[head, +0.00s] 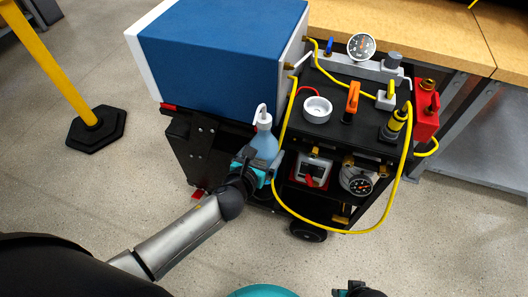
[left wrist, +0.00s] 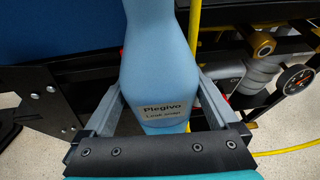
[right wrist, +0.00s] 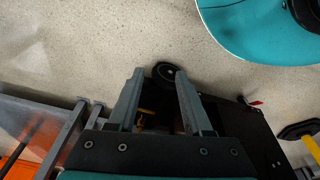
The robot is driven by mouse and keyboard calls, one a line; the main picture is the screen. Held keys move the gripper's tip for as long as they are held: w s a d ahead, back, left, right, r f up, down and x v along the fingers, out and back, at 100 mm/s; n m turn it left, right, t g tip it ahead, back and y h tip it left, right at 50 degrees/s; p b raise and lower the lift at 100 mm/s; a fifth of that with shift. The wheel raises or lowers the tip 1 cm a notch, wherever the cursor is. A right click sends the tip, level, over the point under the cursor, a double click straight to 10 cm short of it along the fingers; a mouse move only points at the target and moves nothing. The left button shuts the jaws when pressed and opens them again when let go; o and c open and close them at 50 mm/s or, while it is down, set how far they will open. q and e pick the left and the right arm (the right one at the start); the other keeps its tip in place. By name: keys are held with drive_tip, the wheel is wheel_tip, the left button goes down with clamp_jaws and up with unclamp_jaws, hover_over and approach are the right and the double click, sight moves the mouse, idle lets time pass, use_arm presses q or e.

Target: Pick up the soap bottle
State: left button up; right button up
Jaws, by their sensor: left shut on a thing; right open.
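The soap bottle (head: 264,143) is light blue with a white pump top, in front of the black cart in the head view. In the left wrist view the bottle (left wrist: 160,70) stands between the fingers, with a label reading "Leak soap". My left gripper (head: 258,165) is shut on the bottle's lower body; in the left wrist view its fingers (left wrist: 160,108) touch both sides. The bottle's base is partly hidden by the gripper. My right gripper (head: 358,291) is at the bottom edge of the head view; in the right wrist view its fingers (right wrist: 160,98) are apart and empty.
The black cart (head: 335,128) carries a blue box (head: 215,55), gauges, a white cup (head: 317,108) and a red can (head: 426,110). A yellow hose (head: 283,180) loops close beside the bottle. A wooden bench (head: 420,25) stands behind. Floor at left is open around a yellow post (head: 55,70).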

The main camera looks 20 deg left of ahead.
sight(262, 138)
use_arm(q)
wheel_tip(262, 138, up, 6)
drive_tip(key=p, duration=0.3)
drive_tip(key=shift+f, duration=0.25)
drive_tip(key=shift+r+p, duration=0.65)
drive_tip(key=shift+r, duration=0.1)
use_arm(e)
drive_tip(key=s+d+f, duration=0.5)
drive_tip(key=s+f, duration=0.1)
drive_tip(key=shift+s+h, duration=0.25)
drive_tip(key=shift+h, duration=0.05)
